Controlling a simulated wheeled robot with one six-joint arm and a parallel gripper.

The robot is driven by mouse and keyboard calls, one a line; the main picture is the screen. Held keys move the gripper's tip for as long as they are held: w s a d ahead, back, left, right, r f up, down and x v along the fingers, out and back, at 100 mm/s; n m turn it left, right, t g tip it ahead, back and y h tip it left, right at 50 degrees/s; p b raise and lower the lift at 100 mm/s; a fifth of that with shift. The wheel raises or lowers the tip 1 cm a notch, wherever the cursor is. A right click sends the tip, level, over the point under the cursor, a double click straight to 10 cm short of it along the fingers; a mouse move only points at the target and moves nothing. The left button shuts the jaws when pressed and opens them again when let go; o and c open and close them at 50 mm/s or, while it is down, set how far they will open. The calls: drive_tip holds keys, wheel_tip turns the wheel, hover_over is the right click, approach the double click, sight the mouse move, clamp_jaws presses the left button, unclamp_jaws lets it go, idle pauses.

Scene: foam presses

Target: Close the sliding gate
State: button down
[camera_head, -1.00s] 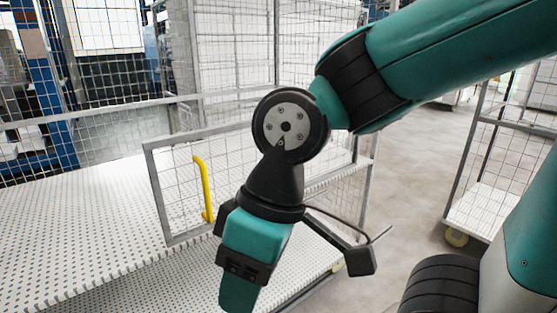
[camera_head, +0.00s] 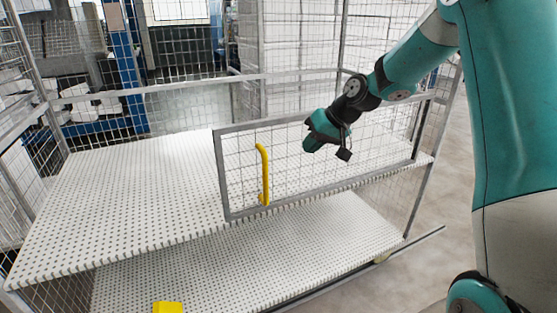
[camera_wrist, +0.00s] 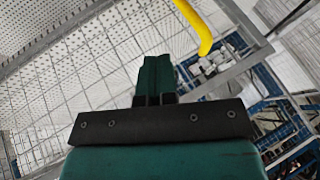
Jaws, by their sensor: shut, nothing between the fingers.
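The sliding gate (camera_head: 330,204) is a grey-framed wire-mesh panel on the front of a caged trolley. It covers the right part of the opening; the left part of the upper shelf is uncovered. A yellow upright handle (camera_head: 265,178) is fixed near the gate's left edge. The handle also shows at the top of the wrist view (camera_wrist: 196,22). My gripper (camera_head: 306,149), teal and black, is shut and empty. It is right of the handle in the head view, apart from it, near the gate's top rail. In the wrist view its closed fingers (camera_wrist: 156,62) point toward mesh.
The trolley has a white perforated upper shelf (camera_head: 130,195) and a similar lower shelf (camera_head: 250,262), both bare. Mesh walls and posts stand behind. A yellow piece (camera_head: 168,307) is cut off at the bottom edge. Grey floor (camera_head: 430,250) is clear at right.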

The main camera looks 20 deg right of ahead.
drive_tip(key=a+r+p+x, duration=0.1)
drive_tip(key=p+x, duration=0.3)
drive_tip(key=x, duration=0.8)
drive_tip(key=shift+w+a, duration=0.2)
drive_tip(key=shift+a, duration=0.35)
drive_tip(key=shift+a+r, duration=0.1)
drive_tip(key=shift+r, duration=0.05)
